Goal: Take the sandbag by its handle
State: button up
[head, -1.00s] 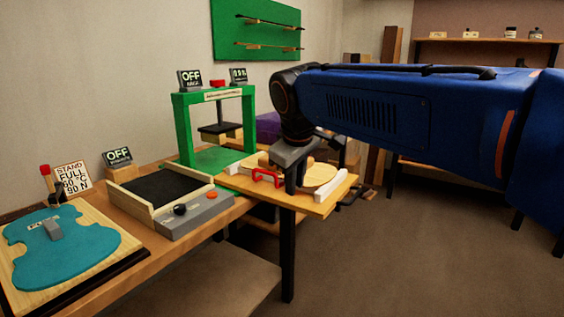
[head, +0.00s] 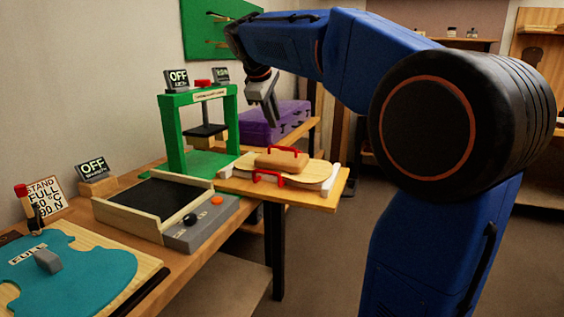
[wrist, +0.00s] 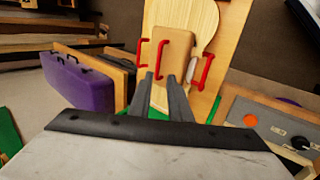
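The sandbag (head: 286,162) is a tan, rounded block with a red handle (head: 285,149) on top. It lies on a pale violin-shaped wooden plate (head: 312,175) on the board at the bench end. In the wrist view the sandbag (wrist: 187,40) is ahead of the fingers, with its red handle (wrist: 162,58) along its left part. My gripper (head: 270,118) is above and a little left of the sandbag, apart from it. In the wrist view my gripper (wrist: 160,82) shows two separated fingers with nothing between them; the handle appears just beyond the tips.
Other red handles stand beside the plate, one at the front (head: 268,178). A green press (head: 174,140) stands close left of my gripper. A purple case (head: 262,125) lies behind. A black-topped unit (head: 155,195) is nearer on the bench. Air above the sandbag is clear.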

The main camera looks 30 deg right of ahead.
send_near(282, 157)
jog(key=shift+w+d+r, duration=0.15)
jog(key=shift+w+d, duration=0.6)
jog(key=shift+d, duration=0.3)
jog(key=shift+x, duration=2.6)
jog(key=shift+w+r, duration=0.1)
jog(key=shift+w, duration=0.05)
grip_shut()
jog(key=shift+r, duration=0.1)
